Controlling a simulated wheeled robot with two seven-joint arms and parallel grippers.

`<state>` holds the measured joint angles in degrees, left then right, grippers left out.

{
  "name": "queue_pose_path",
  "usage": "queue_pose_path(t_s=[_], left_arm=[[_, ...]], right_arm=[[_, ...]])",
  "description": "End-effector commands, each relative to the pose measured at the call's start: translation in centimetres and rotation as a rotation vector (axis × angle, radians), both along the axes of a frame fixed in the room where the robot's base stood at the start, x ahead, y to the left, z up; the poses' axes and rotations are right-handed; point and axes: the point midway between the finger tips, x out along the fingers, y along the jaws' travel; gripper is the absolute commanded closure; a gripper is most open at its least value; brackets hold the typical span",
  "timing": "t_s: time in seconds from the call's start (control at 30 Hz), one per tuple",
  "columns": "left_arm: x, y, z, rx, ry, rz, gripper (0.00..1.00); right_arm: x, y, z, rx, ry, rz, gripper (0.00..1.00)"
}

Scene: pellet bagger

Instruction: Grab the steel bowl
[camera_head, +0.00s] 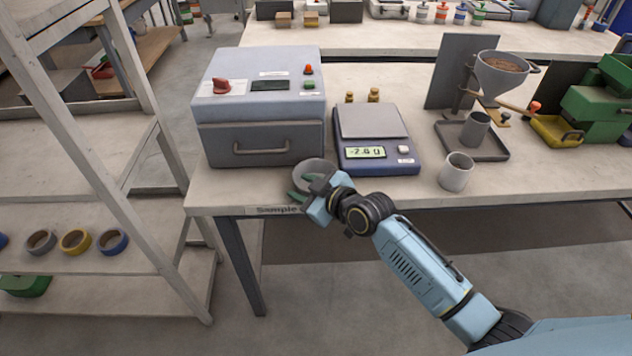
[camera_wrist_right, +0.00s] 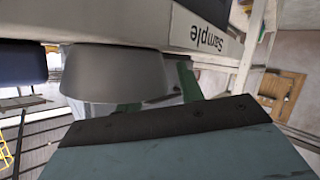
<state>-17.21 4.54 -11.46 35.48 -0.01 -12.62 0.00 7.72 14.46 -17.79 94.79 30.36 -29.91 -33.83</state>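The steel bowl (camera_head: 313,166) is a small round grey bowl at the front edge of the table, just in front of the grey box machine. My right gripper (camera_head: 303,189) is at its near left side, and partly hides it. In the right wrist view the bowl (camera_wrist_right: 115,72) fills the upper left, close to the gripper. The green fingers (camera_wrist_right: 160,98) show apart, one beside the bowl's right side and one low near its underside. Firm contact with the bowl cannot be made out. My left gripper is not in view.
The box machine (camera_head: 262,106) stands right behind the bowl. A scale (camera_head: 376,150) stands to its right, then a grey cup (camera_head: 456,173). A funnel stand (camera_head: 500,75) is further right. A shelf rack (camera_head: 120,160) stands left of the table.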

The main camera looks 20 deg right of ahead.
Motion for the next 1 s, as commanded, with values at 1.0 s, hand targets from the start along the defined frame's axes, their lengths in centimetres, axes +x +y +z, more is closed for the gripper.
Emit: queue_pose_path(t_s=[1.0], left_arm=[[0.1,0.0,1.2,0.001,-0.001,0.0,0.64]], right_arm=[[0.0,0.0,4.4,0.001,-0.003,0.001,1.0]])
